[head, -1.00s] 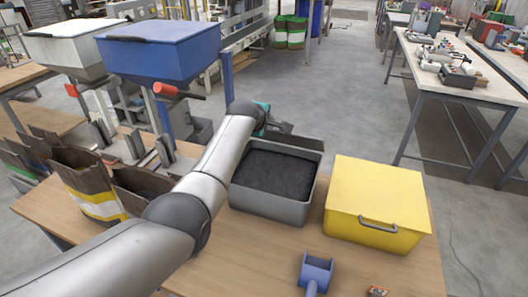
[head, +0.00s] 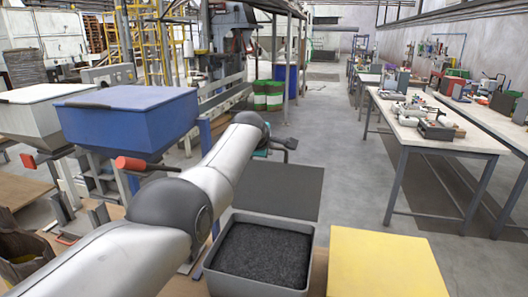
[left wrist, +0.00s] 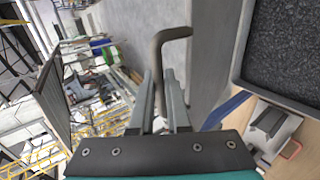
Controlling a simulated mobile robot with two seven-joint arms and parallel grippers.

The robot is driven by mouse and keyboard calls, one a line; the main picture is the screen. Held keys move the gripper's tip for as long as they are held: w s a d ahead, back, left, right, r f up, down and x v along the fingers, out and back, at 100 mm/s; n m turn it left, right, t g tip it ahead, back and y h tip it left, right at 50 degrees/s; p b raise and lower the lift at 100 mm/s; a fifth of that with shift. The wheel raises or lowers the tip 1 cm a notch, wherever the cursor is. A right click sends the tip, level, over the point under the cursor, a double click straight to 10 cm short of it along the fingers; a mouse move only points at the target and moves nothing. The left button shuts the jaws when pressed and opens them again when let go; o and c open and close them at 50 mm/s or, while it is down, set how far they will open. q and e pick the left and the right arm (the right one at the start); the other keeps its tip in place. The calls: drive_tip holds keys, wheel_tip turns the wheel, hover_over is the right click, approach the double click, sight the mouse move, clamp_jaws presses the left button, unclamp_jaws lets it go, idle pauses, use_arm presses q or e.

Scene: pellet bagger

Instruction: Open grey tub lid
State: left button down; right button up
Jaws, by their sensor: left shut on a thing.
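The grey tub (head: 310,262) stands at the bottom middle of the head view, uncovered and full of dark pellets. A dark grey panel (head: 290,195), apparently its lid, shows just behind it. My left gripper (head: 288,143) is beyond the tub at the panel's far edge. In the left wrist view, my left gripper (left wrist: 162,82) is shut on a bent, dark handle bar (left wrist: 172,36). The pale grey panel (left wrist: 205,50) lies beside the bar, and the tub wall (left wrist: 243,40) is at right. My right gripper is out of view.
A yellow tub (head: 385,265) stands closed right of the grey one. A blue hopper (head: 130,120) and a white hopper (head: 30,125) stand at left, with a red handle (head: 130,163) near my arm. Open floor and workbenches (head: 435,125) lie beyond.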

use_arm(q)
drive_tip(key=shift+w, duration=0.2)
idle(0.4)
drive_tip(key=c, duration=0.9)
unclamp_jaws()
drive_tip(key=shift+r, duration=0.1)
